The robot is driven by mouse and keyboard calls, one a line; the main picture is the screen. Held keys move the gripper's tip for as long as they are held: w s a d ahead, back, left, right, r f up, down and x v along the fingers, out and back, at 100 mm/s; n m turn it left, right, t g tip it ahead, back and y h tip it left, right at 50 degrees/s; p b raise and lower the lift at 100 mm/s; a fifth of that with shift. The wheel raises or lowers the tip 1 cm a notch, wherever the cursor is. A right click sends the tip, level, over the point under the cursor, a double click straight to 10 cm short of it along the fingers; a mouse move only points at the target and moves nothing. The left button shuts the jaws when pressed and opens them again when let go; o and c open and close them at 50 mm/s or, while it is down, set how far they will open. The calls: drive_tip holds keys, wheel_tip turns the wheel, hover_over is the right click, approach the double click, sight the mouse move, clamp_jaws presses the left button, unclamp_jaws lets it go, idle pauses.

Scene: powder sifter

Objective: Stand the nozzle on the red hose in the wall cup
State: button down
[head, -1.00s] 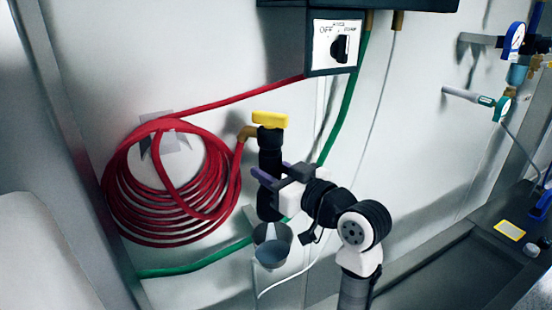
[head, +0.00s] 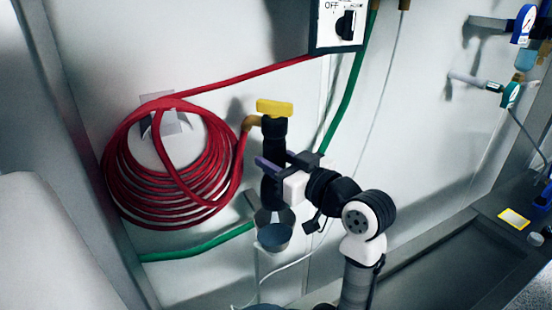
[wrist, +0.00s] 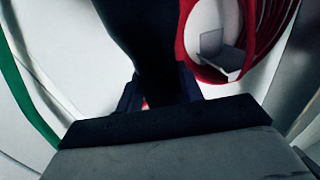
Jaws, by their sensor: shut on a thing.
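The nozzle (head: 273,136) is a black upright body with a yellow lever (head: 275,108) on top and a brass elbow joining it to the red hose (head: 168,200). My gripper (head: 272,168) is shut around the middle of its black body. The wall cup (head: 275,238) is a small grey metal cup below the nozzle. The nozzle's lower end is at the cup's back rim in the head view; I cannot tell whether it is inside or behind it. In the wrist view, the dark nozzle body (wrist: 148,45) stands between my fingers, its ends out of view.
The red hose hangs coiled on a grey wall bracket (head: 165,122) at left. A green hose (head: 200,244) runs behind the cup. A control box (head: 338,28) is above right.

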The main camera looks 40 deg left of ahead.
sight(277, 208)
drive_tip(key=shift+f+b, duration=4.35)
drive_tip(key=shift+f, duration=1.05)
drive_tip(key=shift+f+b, duration=0.5)
drive_tip(key=shift+f, duration=0.1)
drive_tip(key=c, duration=0.8)
unclamp_jaws()
drive_tip(key=shift+c, duration=0.2)
drive_tip(key=shift+d, duration=0.2)
